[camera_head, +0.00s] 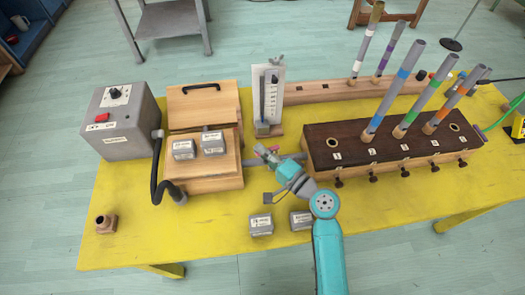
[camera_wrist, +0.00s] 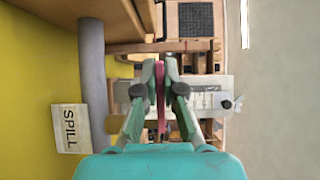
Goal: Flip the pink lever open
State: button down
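The pink lever (camera_wrist: 161,98) shows in the wrist view as a thin upright strip between the fingers of my gripper (camera_wrist: 160,70). The fingers are close together, with the lever filling the narrow gap, so my gripper looks shut on it. In the head view my gripper (camera_head: 267,153) is between the wooden box and the dark-topped chest. A small pink spot of the lever (camera_head: 274,149) shows at its fingertips. The fingers hide most of the lever's mounting.
A grey pipe (camera_wrist: 92,75) runs beside my gripper, near a SPILL label (camera_wrist: 70,128). The wooden box (camera_head: 205,185) is left, the dark-topped chest (camera_head: 385,140) right, and a white gauge stand (camera_head: 268,95) behind. Grey labelled blocks (camera_head: 261,224) lie in front on the yellow table (camera_head: 205,235).

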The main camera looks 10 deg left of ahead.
jog(key=shift+w+a+f+m+t+h, duration=0.1)
jog(key=shift+w+a+m+t+h, duration=0.05)
jog(key=shift+m+t+h, duration=0.35)
jog(key=shift+w+a+m+t+h, duration=0.1)
jog(key=shift+m+t+h, duration=0.3)
jog(key=shift+t, duration=0.2)
jog(key=shift+w+m+t+h, duration=0.25)
jog(key=shift+m+t+h, duration=0.35)
jog(key=shift+h, duration=0.2)
jog(key=c, duration=1.3)
grip_release()
jog(key=shift+d, duration=0.1)
